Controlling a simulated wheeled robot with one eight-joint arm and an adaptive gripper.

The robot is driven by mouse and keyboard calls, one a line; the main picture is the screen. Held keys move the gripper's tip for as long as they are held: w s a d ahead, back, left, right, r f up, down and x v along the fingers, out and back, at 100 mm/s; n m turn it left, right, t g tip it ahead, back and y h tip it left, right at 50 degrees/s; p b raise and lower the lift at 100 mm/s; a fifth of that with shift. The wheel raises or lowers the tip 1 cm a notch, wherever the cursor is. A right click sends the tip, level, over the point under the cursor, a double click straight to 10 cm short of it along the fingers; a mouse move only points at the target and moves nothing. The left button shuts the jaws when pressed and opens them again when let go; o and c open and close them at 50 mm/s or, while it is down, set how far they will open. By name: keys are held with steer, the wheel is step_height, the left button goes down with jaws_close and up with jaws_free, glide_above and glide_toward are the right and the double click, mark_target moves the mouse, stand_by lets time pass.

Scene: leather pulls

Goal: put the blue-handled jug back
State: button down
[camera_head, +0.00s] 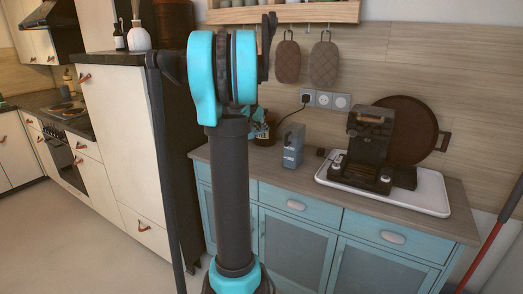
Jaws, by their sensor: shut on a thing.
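My gripper (262,122) shows only in part, just right of my arm's dark link, above the back left of the blue cabinet's wooden top. It is shut on a small dark brownish thing (266,140), which appears to be the blue-handled jug. Turquoise parts show around it; I cannot tell the jug's handle from my gripper's own parts. The jug's left side is hidden behind my arm. I cannot tell whether its base touches the wooden top (425,190).
A grey-blue carton (292,147) stands close to the right of the gripper. Further right, a white tray (437,197) bears a black coffee machine (366,145). A round brown pan (405,125) leans on the wall. A plugged cord (292,114) hangs behind. The wooden top's front strip is clear.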

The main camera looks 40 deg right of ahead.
step_height(320, 180, down, 10)
steer(key=shift+f, duration=0.25)
stand_by(0.3)
steer(key=c, duration=1.5)
jaws_free()
steer(key=shift+f, duration=0.1)
steer(key=v, duration=1.2)
steer(key=s+a+f+m+y, duration=0.2)
steer(key=s+a+f+m, duration=0.4)
steer(key=a, duration=0.7)
steer(key=s+a+f+m+y, duration=0.3)
steer(key=s+a+f+m, duration=0.4)
steer(key=a, duration=0.6)
steer(key=s+a+f+m+y, duration=0.3)
steer(key=s+a+f+m, duration=0.4)
steer(key=a, duration=0.6)
steer(key=shift+s+m+t, duration=0.3)
steer(key=shift+s+m, duration=0.3)
steer(key=shift+m, duration=0.6)
